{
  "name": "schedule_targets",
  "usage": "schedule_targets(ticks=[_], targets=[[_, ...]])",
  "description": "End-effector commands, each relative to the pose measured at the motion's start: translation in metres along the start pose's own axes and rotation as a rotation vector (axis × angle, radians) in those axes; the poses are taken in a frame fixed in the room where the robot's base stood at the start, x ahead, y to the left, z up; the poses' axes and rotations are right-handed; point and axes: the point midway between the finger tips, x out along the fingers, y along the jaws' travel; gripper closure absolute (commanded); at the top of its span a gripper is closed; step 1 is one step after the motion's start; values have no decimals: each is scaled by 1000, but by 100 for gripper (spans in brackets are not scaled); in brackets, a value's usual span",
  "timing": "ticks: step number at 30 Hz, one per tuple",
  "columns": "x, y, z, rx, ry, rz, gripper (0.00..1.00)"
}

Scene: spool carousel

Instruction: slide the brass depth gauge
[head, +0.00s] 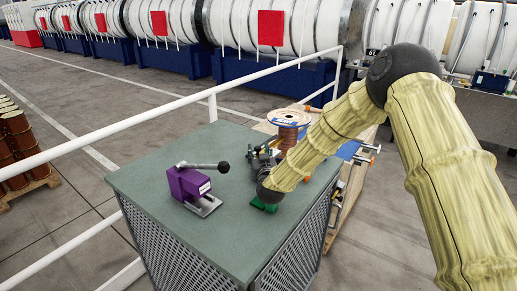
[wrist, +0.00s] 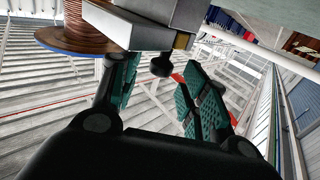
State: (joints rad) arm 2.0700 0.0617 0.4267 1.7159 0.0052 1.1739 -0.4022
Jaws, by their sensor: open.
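A grey block (wrist: 165,18) with a narrow brass-coloured strip (wrist: 182,41) on its edge fills the top of the upside-down wrist view. I take the strip for the brass depth gauge, but cannot be sure. A dark round knob (wrist: 162,66) shows just below the block. My gripper (wrist: 160,82) is open, with teal pads on either side of the knob, and holds nothing. I cannot tell whether it touches anything. In the head view, a dark grey fixture (head: 260,155) stands behind my wrist on the table. My forearm hides part of it, and the gauge is not distinguishable there.
The green table (head: 150,180) carries a purple lever device (head: 187,183) on its left. A copper wire spool (head: 289,136) is close beyond my forearm; it also shows in the wrist view (wrist: 88,25). A white railing (head: 130,102) runs past the table's left and back.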

Motion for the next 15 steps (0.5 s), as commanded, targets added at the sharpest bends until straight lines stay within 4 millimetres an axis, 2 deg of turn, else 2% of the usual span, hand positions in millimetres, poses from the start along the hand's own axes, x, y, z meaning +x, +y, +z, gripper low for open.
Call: schedule_targets(ticks=[4,14,15], targets=[[9,-2,0,0,-2,-2,56],[11,-1,1,-1,-1,-2,56],[11,-1,1,-1,-1,-2,63]])
